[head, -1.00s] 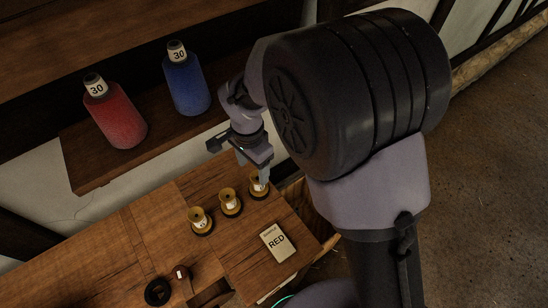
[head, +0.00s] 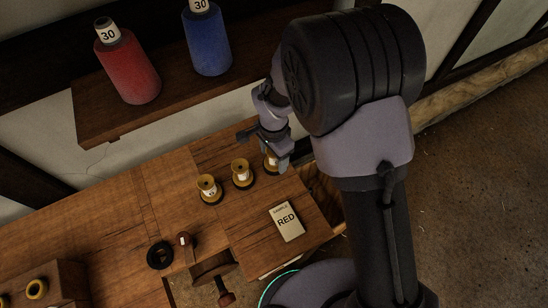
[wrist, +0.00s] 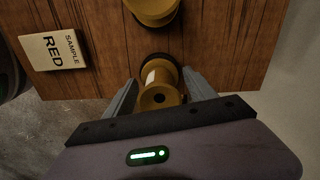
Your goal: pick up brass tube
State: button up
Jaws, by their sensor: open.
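Three brass-coloured, spool-shaped tubes with pale labels stand upright in a row on the wooden bench in the head view. They are the left one (head: 208,190), the middle one (head: 242,174) and the right one (head: 270,161), which is partly hidden by my gripper (head: 282,166). In the wrist view, one brass tube (wrist: 160,94) with a dark hole in its end lies between the fingers of my open gripper (wrist: 158,80). The fingers stand on either side of it; I cannot tell whether they touch it. Another brass tube (wrist: 152,8) shows beyond it.
A card reading SAMPLE RED (head: 286,221) lies near the tubes. A dark ring (head: 160,255) and a small knob (head: 184,240) are farther left. A wooden block with brass rings (head: 50,284) is at lower left. Red (head: 128,70) and blue (head: 207,42) bottles stand on the shelf.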

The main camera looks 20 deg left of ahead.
jog(key=shift+r, duration=0.1)
grip_shut()
